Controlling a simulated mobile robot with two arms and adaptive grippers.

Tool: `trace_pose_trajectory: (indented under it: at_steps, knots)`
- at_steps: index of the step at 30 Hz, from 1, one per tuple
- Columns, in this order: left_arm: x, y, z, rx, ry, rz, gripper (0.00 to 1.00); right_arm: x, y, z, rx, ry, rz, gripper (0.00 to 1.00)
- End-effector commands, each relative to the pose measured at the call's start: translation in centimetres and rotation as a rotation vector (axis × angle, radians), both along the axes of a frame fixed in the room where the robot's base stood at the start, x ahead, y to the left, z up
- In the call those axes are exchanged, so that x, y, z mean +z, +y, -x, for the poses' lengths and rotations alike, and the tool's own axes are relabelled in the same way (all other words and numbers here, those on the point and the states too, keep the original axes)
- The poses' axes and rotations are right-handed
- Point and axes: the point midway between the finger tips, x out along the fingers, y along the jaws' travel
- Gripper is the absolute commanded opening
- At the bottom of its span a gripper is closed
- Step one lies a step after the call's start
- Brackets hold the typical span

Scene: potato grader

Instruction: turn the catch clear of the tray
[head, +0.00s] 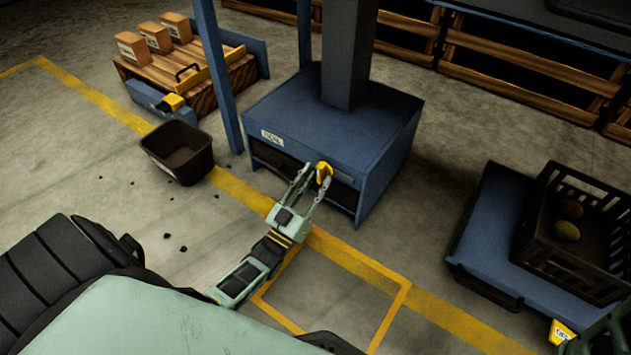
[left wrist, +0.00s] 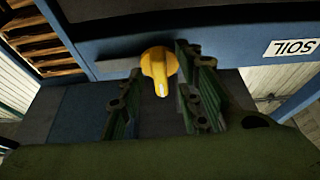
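The yellow catch (head: 324,171) sits on the front of the blue machine (head: 300,125), above its dark opening. In the left wrist view the catch (left wrist: 158,68) is a rounded yellow knob with a pale mark at its narrow end. My left gripper (head: 312,177) is open, its fingers on either side of the catch. In the left wrist view the left finger stands a little apart from it; contact on the other side is unclear. The tray in the opening is too dark to make out. A dark green part of my right arm shows at the bottom right corner; its fingers are unclear.
A black crate (head: 565,262) with potatoes rests on a blue stand at right. A blue post (head: 222,90) rises beside the machine.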

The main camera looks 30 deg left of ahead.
Motion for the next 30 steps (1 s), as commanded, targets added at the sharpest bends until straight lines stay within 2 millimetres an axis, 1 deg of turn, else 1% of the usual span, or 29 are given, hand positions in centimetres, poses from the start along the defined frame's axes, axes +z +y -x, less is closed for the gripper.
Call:
trace_pose_trajectory:
  at_steps: [4,7,15,19,23,30]
  knots:
    - [-0.1,0.0,0.1,0.0,0.0,-0.001,0.32,-0.1,0.0,0.0,0.001,0.002,0.0,0.4]
    - [-0.5,0.0,1.0,0.0,0.002,-0.001,0.32,0.0,0.0,0.1,0.001,0.0,-0.001,0.4]
    - [-2.2,0.2,5.2,0.0,0.003,0.0,0.32,0.0,0.0,0.1,0.001,-0.002,0.0,0.4]
    - [-2.7,0.2,6.4,0.001,0.001,0.0,0.32,0.0,0.0,0.1,0.001,-0.002,0.0,0.4]
    - [-2.9,0.2,6.9,0.001,0.0,0.0,0.32,0.0,0.0,0.1,0.001,-0.003,0.0,0.4]
    - [-2.9,0.2,6.9,0.0,0.0,0.0,0.32,0.0,0.0,0.2,0.001,-0.003,0.0,0.4]
